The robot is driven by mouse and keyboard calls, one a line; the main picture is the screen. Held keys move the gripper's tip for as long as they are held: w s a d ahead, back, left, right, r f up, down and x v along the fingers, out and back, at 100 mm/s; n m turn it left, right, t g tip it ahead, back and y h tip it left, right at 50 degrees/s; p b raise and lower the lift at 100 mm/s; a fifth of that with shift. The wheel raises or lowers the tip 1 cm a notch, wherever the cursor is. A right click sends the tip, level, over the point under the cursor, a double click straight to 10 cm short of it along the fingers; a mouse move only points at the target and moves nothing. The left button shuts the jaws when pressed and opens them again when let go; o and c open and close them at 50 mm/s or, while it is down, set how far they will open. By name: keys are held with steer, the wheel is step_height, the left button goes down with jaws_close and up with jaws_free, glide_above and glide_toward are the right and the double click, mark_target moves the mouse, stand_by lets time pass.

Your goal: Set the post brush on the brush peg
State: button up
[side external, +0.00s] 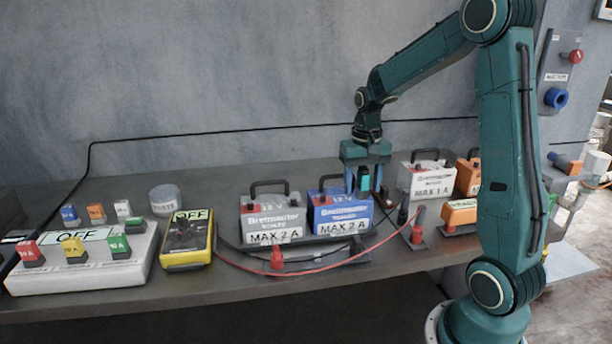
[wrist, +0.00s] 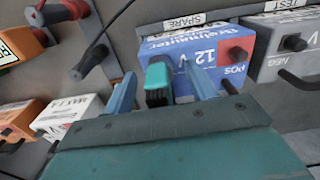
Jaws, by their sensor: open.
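My gripper (side external: 366,172) points down above the table, by the right end of the blue 12 V battery (side external: 338,210). Its two blue fingers also show in the wrist view (wrist: 160,88) and are apart. A small teal block with a dark part (wrist: 158,78), probably the post brush, stands between the fingers with a gap on each side. It shows as a teal patch between the fingers in the side view (side external: 365,179). Its lower end is hidden. I cannot tell which fitting is the brush peg, or whether the teal block rests on anything.
A grey-red battery (side external: 268,219) stands left of the blue one; a white battery (side external: 426,181) stands behind right. Red and black clamps (side external: 418,226) are close by. A red cable (side external: 262,272) crosses the front to a yellow meter (side external: 188,240).

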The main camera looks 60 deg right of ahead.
steer(key=c, duration=1.2)
step_height(320, 180, up, 20)
steer(key=shift+r, duration=0.1)
steer(key=shift+r, duration=0.35)
stand_by(0.7)
steer(key=shift+r, duration=1.05)
steer(key=shift+r, duration=0.5)
